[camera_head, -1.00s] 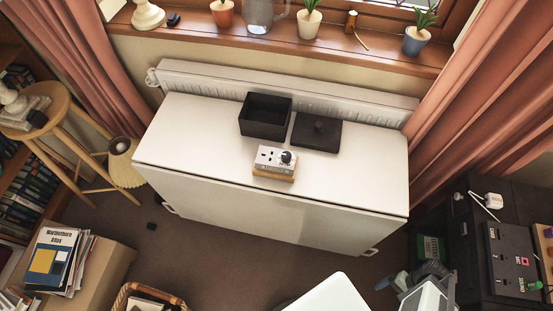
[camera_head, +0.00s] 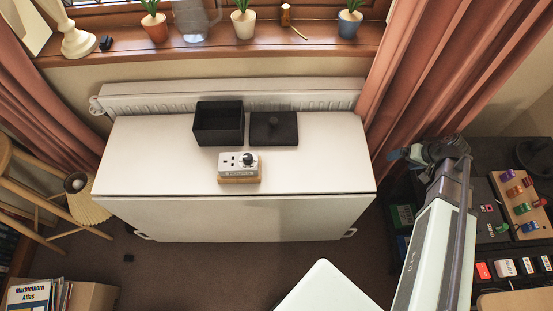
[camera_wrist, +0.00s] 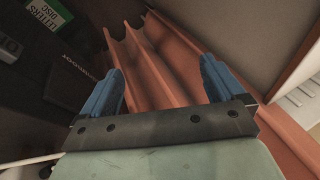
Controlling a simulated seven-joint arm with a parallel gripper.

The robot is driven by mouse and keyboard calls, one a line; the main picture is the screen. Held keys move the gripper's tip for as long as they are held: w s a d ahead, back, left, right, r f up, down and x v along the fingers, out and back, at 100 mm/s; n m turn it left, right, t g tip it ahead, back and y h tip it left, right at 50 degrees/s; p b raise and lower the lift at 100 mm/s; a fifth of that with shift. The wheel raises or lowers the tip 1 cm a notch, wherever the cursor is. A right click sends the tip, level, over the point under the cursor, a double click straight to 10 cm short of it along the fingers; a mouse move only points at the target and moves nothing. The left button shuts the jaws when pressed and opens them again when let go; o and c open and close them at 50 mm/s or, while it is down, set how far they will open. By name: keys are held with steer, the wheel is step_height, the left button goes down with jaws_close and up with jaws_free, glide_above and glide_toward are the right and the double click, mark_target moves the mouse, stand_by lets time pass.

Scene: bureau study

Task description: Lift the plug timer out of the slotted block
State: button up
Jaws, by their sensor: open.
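The plug timer (camera_head: 229,162) looks like a white body with dark socket holes and a black round dial on its right part. It sits upright in a tan wooden block (camera_head: 239,180) near the front middle of the white cabinet top. The block's slot is hidden under the white body. My gripper (camera_head: 404,154) is off to the right of the cabinet, in front of the curtain, well apart from the timer. In the wrist view its two blue fingers (camera_wrist: 160,72) are spread with nothing between them. The timer and block are not in the wrist view.
The white cabinet (camera_head: 150,160) also bears an open black box (camera_head: 219,128) and its flat black lid (camera_head: 274,129) behind the timer. A radiator (camera_head: 300,97) and potted plants on the windowsill (camera_head: 330,60) stand behind. Curtains hang on both sides. The cabinet top's left and right parts are clear.

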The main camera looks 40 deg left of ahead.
steer(key=w+a+r+n, duration=0.2)
steer(key=a+r, duration=0.5)
steer(key=r, duration=0.1)
steer(key=s+a+r+n, duration=0.1)
steer(key=s+a+n, duration=0.1)
steer(key=s+a, duration=0.1)
steer(key=s+a+r+n, duration=0.2)
steer(key=s+a, duration=0.2)
steer(key=a, duration=0.2)
steer(key=s+a+r+n+g+h, duration=0.1)
steer(key=s+a+r+n, duration=0.1)
steer(key=s+a, duration=0.2)
steer(key=shift+s+a+n, duration=0.1)
steer(key=shift+a+n, duration=0.2)
steer(key=shift+a, duration=0.25)
steer(key=s+a+r+n+h, duration=0.1)
steer(key=s+a+r+n, duration=0.2)
steer(key=s+a, duration=0.35)
steer(key=s+a+r+n+h, duration=0.1)
steer(key=s+a+r+n, duration=0.25)
steer(key=s, duration=0.65)
step_height(320, 180, up, 4)
steer(key=n+t+h, duration=0.1)
steer(key=n+h, duration=0.1)
steer(key=n, duration=0.4)
glide_above(238, 161)
steer(key=shift+s+f, duration=0.1)
steer(key=shift+f, duration=3.55)
steer(key=shift+f, duration=0.15)
